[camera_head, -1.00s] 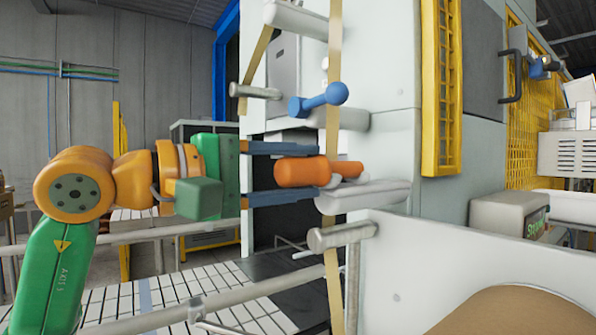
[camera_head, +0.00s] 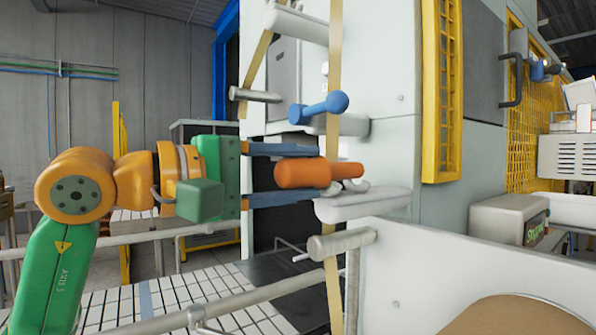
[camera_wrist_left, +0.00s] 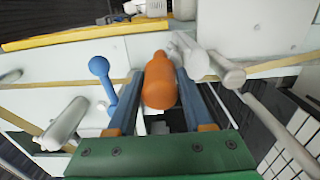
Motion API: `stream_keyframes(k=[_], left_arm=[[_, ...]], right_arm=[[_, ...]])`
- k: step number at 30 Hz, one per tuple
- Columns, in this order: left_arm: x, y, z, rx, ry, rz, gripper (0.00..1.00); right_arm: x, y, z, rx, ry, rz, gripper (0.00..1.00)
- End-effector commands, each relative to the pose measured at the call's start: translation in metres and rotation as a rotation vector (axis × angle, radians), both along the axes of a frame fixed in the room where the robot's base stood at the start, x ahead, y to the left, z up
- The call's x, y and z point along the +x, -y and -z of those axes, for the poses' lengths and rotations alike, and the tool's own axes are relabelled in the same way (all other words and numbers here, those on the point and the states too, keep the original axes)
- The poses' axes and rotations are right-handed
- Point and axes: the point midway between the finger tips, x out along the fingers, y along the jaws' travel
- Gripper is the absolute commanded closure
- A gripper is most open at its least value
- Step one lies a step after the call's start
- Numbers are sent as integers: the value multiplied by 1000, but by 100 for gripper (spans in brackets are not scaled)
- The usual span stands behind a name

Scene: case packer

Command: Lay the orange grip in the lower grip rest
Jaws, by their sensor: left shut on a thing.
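The orange grip (camera_head: 303,173) lies sideways between the two blue fingers of my left gripper (camera_head: 326,172), which is shut on it. The lower grip rest (camera_head: 362,205), a pale rounded bar on the white machine wall, is just below and right of the grip in the head view. The orange grip appears slightly above this rest; I cannot tell whether they touch. The rest also shows in the left wrist view (camera_wrist_left: 190,57), close beside the grip. My right gripper is not in view.
A blue grip (camera_head: 320,107) lies on the upper rest (camera_head: 345,125), just above my fingers. Tan belts (camera_head: 334,80) run past on rollers, with a grey roller (camera_head: 342,243) below. A white panel (camera_head: 470,260) stands at the lower right.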

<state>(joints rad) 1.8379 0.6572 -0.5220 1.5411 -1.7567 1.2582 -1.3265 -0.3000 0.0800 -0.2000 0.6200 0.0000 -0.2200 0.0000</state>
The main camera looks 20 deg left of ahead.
Motion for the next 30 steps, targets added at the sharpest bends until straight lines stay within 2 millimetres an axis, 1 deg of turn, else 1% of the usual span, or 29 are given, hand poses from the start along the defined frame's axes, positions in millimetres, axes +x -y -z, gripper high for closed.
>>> stream_keyframes(k=[1,7,17,30], left_arm=[[0,0,-8,-1,1,0,100],[0,0,-20,-1,2,0,100],[-2,-1,-19,-3,3,0,100],[-38,-33,-19,-2,4,-2,100]], right_arm=[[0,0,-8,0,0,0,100],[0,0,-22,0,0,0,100],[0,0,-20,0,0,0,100],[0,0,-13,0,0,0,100]])
